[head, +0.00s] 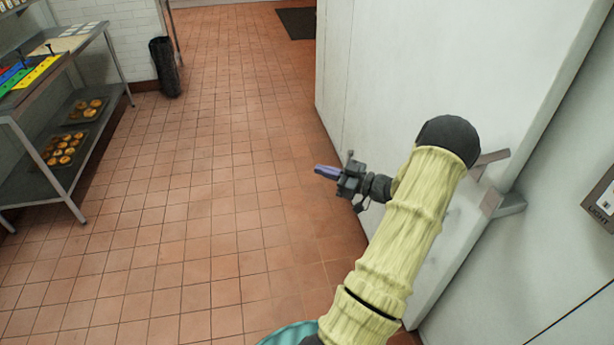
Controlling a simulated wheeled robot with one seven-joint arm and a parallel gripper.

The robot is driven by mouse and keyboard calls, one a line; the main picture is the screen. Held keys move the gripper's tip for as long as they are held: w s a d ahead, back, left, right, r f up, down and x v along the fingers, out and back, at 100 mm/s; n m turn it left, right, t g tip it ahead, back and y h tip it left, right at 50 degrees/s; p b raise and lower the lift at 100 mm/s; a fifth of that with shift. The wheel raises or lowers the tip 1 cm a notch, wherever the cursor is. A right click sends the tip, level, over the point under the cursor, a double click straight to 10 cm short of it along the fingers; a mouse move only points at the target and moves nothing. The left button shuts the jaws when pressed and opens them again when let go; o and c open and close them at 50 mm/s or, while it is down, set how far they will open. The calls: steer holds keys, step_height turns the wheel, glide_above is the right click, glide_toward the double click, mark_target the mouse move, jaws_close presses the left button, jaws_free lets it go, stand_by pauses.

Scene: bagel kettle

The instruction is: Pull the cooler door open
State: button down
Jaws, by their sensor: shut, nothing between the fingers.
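The cooler door (400,60) is a large white panel on the right side of the head view. A grey metal handle (508,202) sits near its right edge, partly hidden behind my arm. I see no clear gap along that edge, but my arm covers part of it. My gripper (322,171) is at the middle of the view, left of the handle and apart from it. Its purple fingers are shut with nothing between them and point left, over the floor.
A metal table (100,35) with colored boards and a lower shelf of bagel trays (68,148) stands at left. A dark bin (165,67) is by the back wall. A dark mat (297,22) lies far back. A light switch box (604,203) is at right. The tiled floor between is clear.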

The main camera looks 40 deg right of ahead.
steer(key=shift+s+d, duration=0.5)
steer(key=shift+d, duration=0.35)
steer(key=shift+s+d, duration=0.5)
steer(key=shift+d, duration=0.3)
